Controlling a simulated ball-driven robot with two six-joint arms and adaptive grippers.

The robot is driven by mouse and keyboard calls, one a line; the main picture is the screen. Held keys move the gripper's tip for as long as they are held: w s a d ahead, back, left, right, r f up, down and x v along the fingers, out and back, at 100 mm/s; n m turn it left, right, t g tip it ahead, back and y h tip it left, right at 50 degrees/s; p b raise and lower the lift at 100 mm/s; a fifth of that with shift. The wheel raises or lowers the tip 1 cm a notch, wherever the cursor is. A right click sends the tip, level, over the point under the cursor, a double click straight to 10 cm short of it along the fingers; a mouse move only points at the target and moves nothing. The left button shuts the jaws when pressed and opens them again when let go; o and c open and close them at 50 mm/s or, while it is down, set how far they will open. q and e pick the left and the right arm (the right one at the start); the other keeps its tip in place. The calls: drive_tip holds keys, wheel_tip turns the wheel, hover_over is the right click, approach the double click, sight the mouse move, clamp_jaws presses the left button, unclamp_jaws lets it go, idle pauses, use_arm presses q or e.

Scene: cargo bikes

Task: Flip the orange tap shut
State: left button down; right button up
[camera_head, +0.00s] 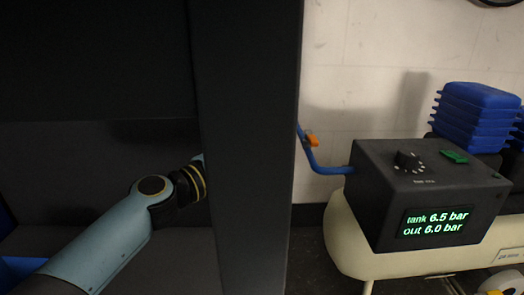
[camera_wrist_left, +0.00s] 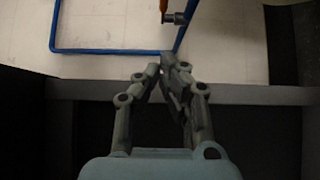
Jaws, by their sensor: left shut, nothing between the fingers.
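The orange tap (camera_head: 311,140) sits on a blue hose or pipe (camera_head: 306,152) just right of the dark upright panel in the head view. In the left wrist view the orange tap (camera_wrist_left: 163,6) shows at the top edge, partly cut off, by a dark fitting on the blue pipe (camera_wrist_left: 110,51). My left gripper (camera_wrist_left: 163,70) is shut and empty, its fingertips apart from the tap and below it in that picture. In the head view the left arm passes behind the dark panel, so the gripper is hidden there. My right gripper is in neither view.
The dark upright panel (camera_head: 250,150) stands between my left arm and the tap. To the right, a dark control box (camera_head: 375,200) with a knob and a green readout sits on a cream tank (camera_head: 345,240). A blue ribbed part (camera_head: 475,115) is behind it.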

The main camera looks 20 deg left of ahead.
use_arm(q)
approach(307, 134)
drive_tip(key=w+a, duration=0.2)
drive_tip(key=w, duration=0.1)
drive_tip(key=d, duration=0.1)
drive_tip(key=w+d, duration=0.1)
drive_tip(key=w+d+b, duration=0.1)
drive_tip(key=shift+d+f, duration=0.2)
drive_tip(key=shift+d, duration=0.15)
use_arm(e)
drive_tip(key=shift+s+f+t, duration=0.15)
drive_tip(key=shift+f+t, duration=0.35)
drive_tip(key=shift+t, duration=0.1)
